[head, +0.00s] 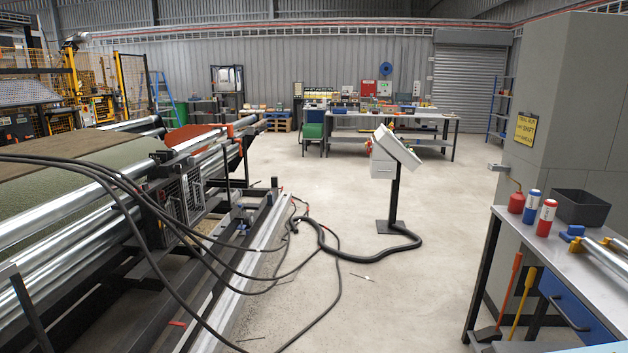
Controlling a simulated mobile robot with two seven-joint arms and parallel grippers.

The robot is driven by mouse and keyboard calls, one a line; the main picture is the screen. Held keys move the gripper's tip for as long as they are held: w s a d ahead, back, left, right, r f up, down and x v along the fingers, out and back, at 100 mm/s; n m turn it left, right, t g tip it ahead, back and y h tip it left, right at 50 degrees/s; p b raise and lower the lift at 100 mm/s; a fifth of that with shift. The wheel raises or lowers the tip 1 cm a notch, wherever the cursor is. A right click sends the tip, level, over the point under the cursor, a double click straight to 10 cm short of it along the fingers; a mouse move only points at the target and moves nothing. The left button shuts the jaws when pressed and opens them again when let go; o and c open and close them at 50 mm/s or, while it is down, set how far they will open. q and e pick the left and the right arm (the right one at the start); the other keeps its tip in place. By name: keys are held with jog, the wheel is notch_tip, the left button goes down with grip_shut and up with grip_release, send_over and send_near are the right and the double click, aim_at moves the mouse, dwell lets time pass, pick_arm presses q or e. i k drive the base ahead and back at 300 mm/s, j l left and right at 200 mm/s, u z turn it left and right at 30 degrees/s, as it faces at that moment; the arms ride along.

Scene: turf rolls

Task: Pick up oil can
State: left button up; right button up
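A red oil can (516,202) with a thin angled spout stands upright at the far left corner of the grey workbench (556,258) on the right. A blue can with a white band (531,206) stands just to its right, and a red can with a white band (546,217) stands nearer. Neither of my grippers shows in the head view.
A black bin (581,207), a blue tool (571,233) and metal rollers (606,256) share the bench. A tall grey cabinet (566,100) rises behind it. A console (393,160) on a post and dark hoses (370,255) stand mid-floor. Concrete floor is open before the bench.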

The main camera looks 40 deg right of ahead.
aim_at(517, 201)
jog(key=i+l+z, duration=0.85)
jog(key=i+z, duration=0.65)
jog(key=i, duration=1)
jog(key=i+z, duration=0.45)
jog(key=i+j+z, duration=0.4)
jog(key=i, duration=0.2)
jog(key=i+j+z, duration=0.1)
jog(key=i+z, duration=0.25)
jog(key=i+j+z, duration=0.1)
jog(key=z, duration=0.25)
jog(key=i+j+z, duration=0.2)
jog(key=z, duration=0.2)
jog(key=i+j+z, duration=0.55)
jog(key=j, duration=0.15)
jog(key=k, duration=0.1)
